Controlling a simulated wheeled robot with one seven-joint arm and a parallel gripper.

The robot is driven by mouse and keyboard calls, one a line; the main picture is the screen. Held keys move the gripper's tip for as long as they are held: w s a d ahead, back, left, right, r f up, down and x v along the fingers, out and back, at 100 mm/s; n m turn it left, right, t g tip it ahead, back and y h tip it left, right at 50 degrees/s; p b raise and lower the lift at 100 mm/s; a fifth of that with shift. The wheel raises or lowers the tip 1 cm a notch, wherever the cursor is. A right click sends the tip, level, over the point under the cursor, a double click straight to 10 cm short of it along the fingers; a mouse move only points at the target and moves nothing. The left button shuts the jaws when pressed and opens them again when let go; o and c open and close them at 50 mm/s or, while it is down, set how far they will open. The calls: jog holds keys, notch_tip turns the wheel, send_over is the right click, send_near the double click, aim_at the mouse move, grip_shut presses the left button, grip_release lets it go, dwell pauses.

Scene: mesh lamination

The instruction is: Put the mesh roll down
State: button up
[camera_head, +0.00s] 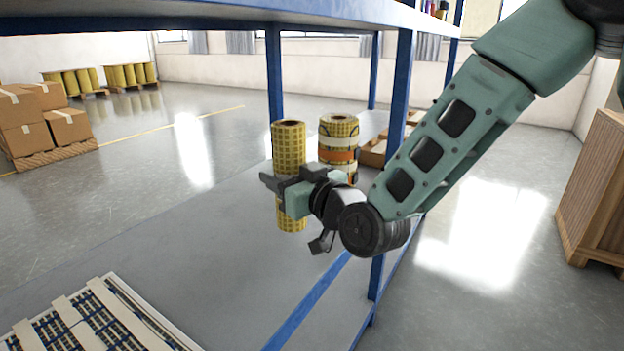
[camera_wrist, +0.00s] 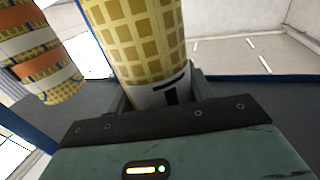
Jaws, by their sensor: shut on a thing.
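The mesh roll (camera_head: 289,148) is a yellow upright cylinder with a brown grid pattern, seen in the head view above the grey shelf surface (camera_head: 225,235). My gripper (camera_head: 280,183) is shut around its middle from the right. In the wrist view the mesh roll (camera_wrist: 140,45) stands between the fingers, with a white band and a black mark near the jaws. Its lower end shows below my gripper in the head view. I cannot tell whether it touches the shelf.
A second roll (camera_head: 338,140) with orange and white bands stands just behind, close to the held one. Blue posts (camera_head: 274,75) frame the shelf. A slatted white panel (camera_head: 95,318) lies at the front left. The shelf's middle is clear.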

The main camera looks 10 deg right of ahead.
aim_at(288, 219)
notch_tip(288, 219, down, 10)
jog(key=shift+r+b, duration=0.2)
jog(key=shift+b, duration=1)
jog(key=o, duration=1.1)
jog(key=shift+s+d, duration=0.1)
jog(key=p+v, duration=0.1)
jog(key=v, duration=0.3)
jog(key=p+v, duration=0.1)
jog(key=v, duration=0.4)
jog(key=shift+s+d+r, duration=0.15)
jog(key=shift+s+r, duration=0.05)
jog(key=shift+s, duration=0.05)
jog(key=p, duration=0.3)
jog(key=shift+w+r, duration=0.1)
jog(key=shift+r, duration=0.15)
jog(key=shift+d+p, duration=0.1)
jog(key=shift+p, duration=0.4)
jog(key=shift+p, duration=0.6)
